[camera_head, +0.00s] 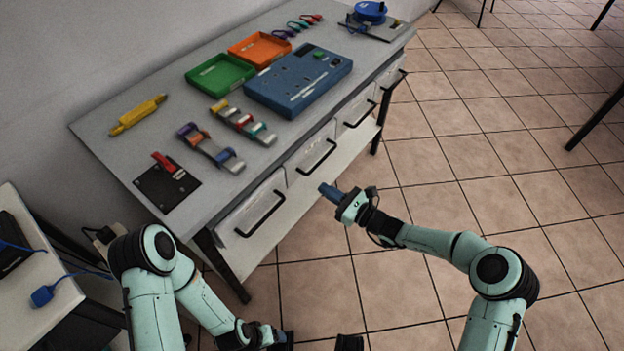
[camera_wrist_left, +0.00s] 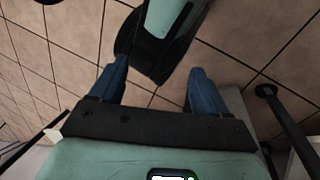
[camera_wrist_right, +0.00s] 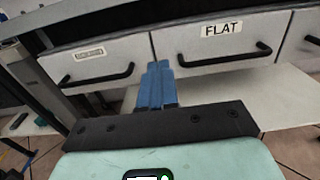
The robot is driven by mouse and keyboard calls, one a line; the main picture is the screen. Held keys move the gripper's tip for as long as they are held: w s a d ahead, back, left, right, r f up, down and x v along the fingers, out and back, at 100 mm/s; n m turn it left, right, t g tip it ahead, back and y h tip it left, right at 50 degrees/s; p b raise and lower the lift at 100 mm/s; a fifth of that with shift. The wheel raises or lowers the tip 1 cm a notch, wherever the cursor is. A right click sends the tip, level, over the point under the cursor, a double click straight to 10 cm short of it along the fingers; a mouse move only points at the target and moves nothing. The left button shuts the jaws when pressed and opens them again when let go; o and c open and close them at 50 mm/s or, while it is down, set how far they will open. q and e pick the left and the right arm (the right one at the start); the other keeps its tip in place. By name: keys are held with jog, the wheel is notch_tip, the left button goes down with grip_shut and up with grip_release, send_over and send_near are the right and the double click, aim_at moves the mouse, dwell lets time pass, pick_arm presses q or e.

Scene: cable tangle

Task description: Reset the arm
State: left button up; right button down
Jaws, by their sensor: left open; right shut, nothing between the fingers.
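My right gripper (camera_head: 328,191) is in front of the workbench's drawers, above the tiled floor. Its blue fingers are together with nothing between them, as the right wrist view (camera_wrist_right: 157,82) shows. My left gripper (camera_head: 284,338) is low at the bottom edge of the head view, partly cut off. In the left wrist view (camera_wrist_left: 158,80) its blue fingers stand wide apart, with floor and a part of my own body behind them.
The grey workbench (camera_head: 95,125) holds a green tray (camera_head: 220,75), an orange tray (camera_head: 260,48), a blue box (camera_head: 298,80) and a yellow tool (camera_head: 138,114). Black drawer handles (camera_head: 260,214) stick out along its front. A side table (camera_head: 20,320) with a blue connector (camera_head: 42,295) stands left.

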pick_arm(q)
jog(key=shift+s+d+r, duration=0.15)
jog(key=shift+s+r, duration=0.1)
jog(key=shift+s, duration=0.15)
pick_arm(e)
jog(key=shift+v, duration=1.4)
jog(key=s+d+f+n+g+h+p, duration=0.1)
jog(key=s+f+n+g+h+p, duration=0.35)
jog(key=s, duration=0.75)
jog(key=s+f+n+g+h+p, duration=0.2)
jog(key=s+f+n+g+p, duration=0.35)
jog(key=s, duration=0.75)
pick_arm(q)
notch_tip(320, 180, up, 15)
jog(key=s+d+g+p, duration=0.1)
jog(key=s+p, duration=0.1)
jog(key=p, duration=0.3)
jog(key=shift+g+h+p, duration=0.3)
jog(key=shift+g+p, duration=0.05)
jog(key=shift+g, duration=0.05)
pick_arm(e)
jog(key=s+d+n+g+h, duration=0.1)
jog(key=s+d+n+h, duration=0.4)
jog(key=s+d+n, duration=0.3)
jog(key=s+n, duration=0.2)
jog(key=s, duration=0.2)
jog(key=shift+s+d+r+n, duration=0.2)
jog(key=shift+s+d+n, duration=0.1)
jog(key=shift+n, duration=0.1)
